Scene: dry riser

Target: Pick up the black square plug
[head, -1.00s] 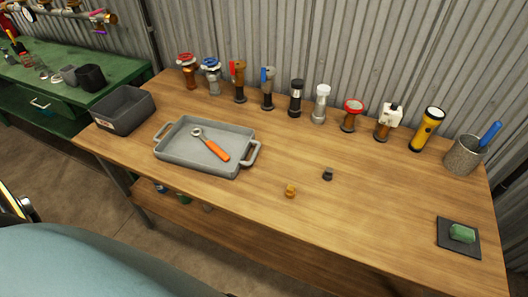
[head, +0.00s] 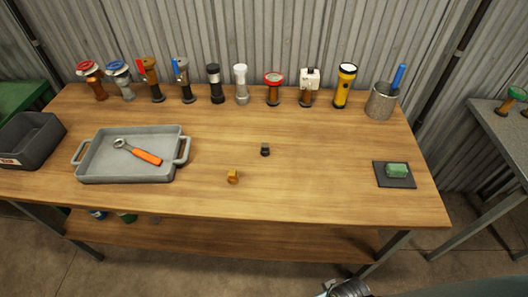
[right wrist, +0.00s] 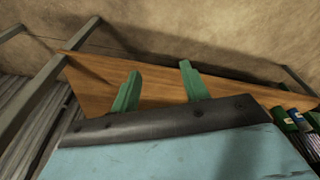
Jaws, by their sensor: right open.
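The small black square plug (head: 265,150) stands on the wooden workbench (head: 320,190), near the middle of the top in the head view. A brass-coloured plug (head: 232,177) sits to its left and closer to the front edge, apart from it. My right gripper (right wrist: 160,70) shows in the right wrist view with its two green fingers spread apart and nothing between them. The wooden surface shows beyond the fingers, and the black plug is not seen in that view. My left gripper is in neither current view.
A grey tray (head: 88,174) holding an orange-handled ratchet (head: 140,152) is left of the plugs. Several valves and fittings line the back, with a yellow torch (head: 345,85) and a cup (head: 381,102). A green block (head: 397,170) lies on a dark pad at right. Bench around the plugs is clear.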

